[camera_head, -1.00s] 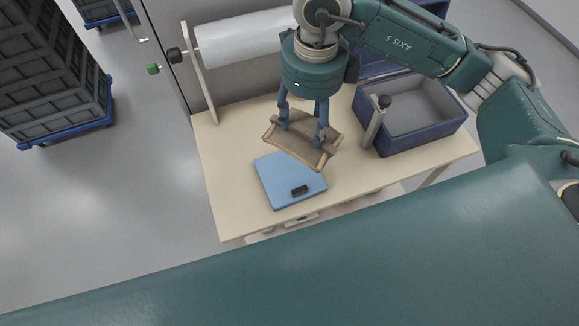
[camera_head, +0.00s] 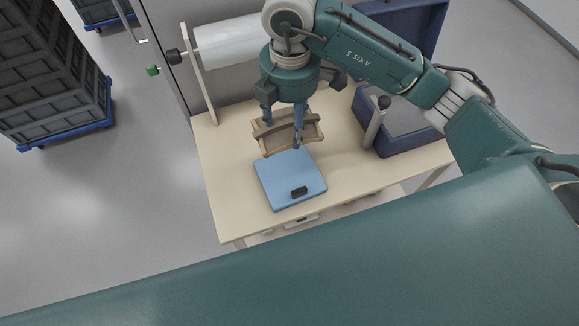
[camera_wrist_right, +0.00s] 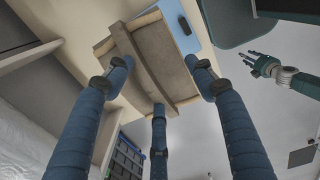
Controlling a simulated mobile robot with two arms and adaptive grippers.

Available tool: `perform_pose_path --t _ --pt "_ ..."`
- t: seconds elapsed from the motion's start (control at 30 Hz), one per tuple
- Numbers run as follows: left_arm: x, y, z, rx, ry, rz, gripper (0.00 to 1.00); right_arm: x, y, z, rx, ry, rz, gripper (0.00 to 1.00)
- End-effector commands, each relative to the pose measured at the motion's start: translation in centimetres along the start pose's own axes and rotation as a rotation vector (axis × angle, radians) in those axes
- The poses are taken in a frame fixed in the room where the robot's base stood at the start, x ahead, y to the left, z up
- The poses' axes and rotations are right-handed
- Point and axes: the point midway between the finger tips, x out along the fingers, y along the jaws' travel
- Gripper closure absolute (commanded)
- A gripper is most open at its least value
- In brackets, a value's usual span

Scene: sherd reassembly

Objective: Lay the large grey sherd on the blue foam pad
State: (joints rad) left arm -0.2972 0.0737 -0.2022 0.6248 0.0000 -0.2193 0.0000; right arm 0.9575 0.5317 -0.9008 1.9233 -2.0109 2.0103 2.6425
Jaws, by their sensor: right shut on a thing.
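The large sherd (camera_head: 275,141), grey-brown with pale tan edges and a raised curved band across it, is held by my right gripper (camera_head: 283,134). The gripper's fingers are shut on it; the wrist view shows them around the sherd (camera_wrist_right: 145,60). The sherd hangs over the table behind the blue foam pad (camera_head: 280,172), its near edge overlapping the pad's far edge in the head view. The pad lies flat on the table. It also shows in the wrist view (camera_wrist_right: 190,40). My left gripper (camera_wrist_right: 247,62) shows small in the wrist view, fingers spread and empty.
A dark blue crate (camera_head: 403,146) and an upright post with a black knob (camera_head: 376,122) stand right of the pad. A white roll (camera_head: 228,43) stands behind. The table (camera_head: 225,190) is clear left of the pad.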

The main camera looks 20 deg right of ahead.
Motion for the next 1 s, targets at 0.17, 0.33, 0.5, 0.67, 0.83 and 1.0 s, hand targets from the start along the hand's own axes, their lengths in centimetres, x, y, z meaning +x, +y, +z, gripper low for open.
perform_pose_path --t 0.17,0.33,0.5,0.67,0.83,1.0 --pt "0.8 -0.3 0.3 0.002 -0.004 -0.003 0.6 4.9 -0.5 -0.2 0.0 0.004 -0.01 0.82" --pt "-0.1 -0.5 0.6 0.002 -0.009 -0.005 0.6 8.9 -0.4 0.1 0.0 -0.002 -0.008 0.82" --pt "-0.7 -0.6 0.6 0.001 -0.01 -0.006 0.6 12.7 -0.4 0.0 -0.001 -0.001 -0.004 0.82" --pt "-0.8 -0.6 0.6 0.0 -0.011 -0.006 0.6 14.4 -0.3 0.0 -0.003 0.0 -0.002 0.82" --pt "-1.2 -0.6 0.6 0.0 -0.011 -0.007 0.6 16.4 -0.5 0.0 -0.002 -0.001 -0.005 0.82" --pt "-1.5 -0.6 0.6 -0.001 -0.011 -0.007 0.6 18.6 -0.4 0.0 -0.003 0.0 -0.003 0.82"
